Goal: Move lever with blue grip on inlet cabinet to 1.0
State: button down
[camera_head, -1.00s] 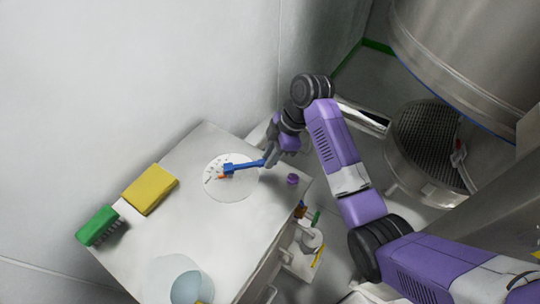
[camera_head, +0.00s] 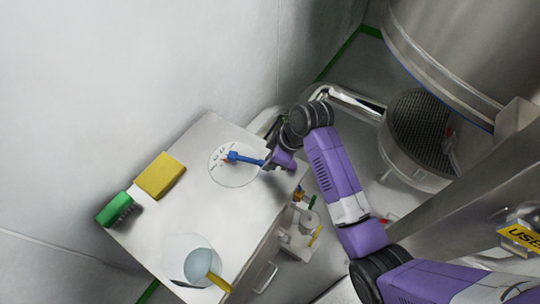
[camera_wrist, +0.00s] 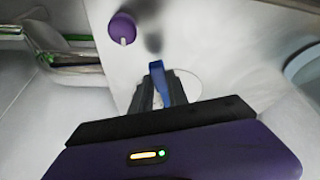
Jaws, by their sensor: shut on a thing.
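The lever with the blue grip (camera_head: 246,159) is on top of the inlet cabinet (camera_head: 214,236). It turns over a round white dial plate (camera_head: 233,180) with dark marks and an orange pointer near its pivot. The marks are too small to read. My gripper (camera_head: 268,164) is at the lever's right end, shut on the blue grip. In the wrist view the blue grip (camera_wrist: 159,82) sits between the two dark fingers (camera_wrist: 160,93). The fingers hide part of the grip and the dial.
A purple knob (camera_wrist: 122,28) stands on the cabinet near my gripper. A wall rises behind. A steel vessel (camera_head: 455,50) is at right.

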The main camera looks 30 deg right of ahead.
jog(key=shift+s+a+m, duration=0.2)
jog(key=shift+a+m, duration=0.05)
jog(key=shift+m, duration=0.05)
jog(key=c, duration=1.3)
grip_release()
jog(key=shift+r, duration=0.1)
jog(key=v, duration=0.7)
jog(key=shift+s+r+b, duration=0.2)
jog(key=shift+r+b, duration=0.05)
jog(key=shift+b, duration=0.05)
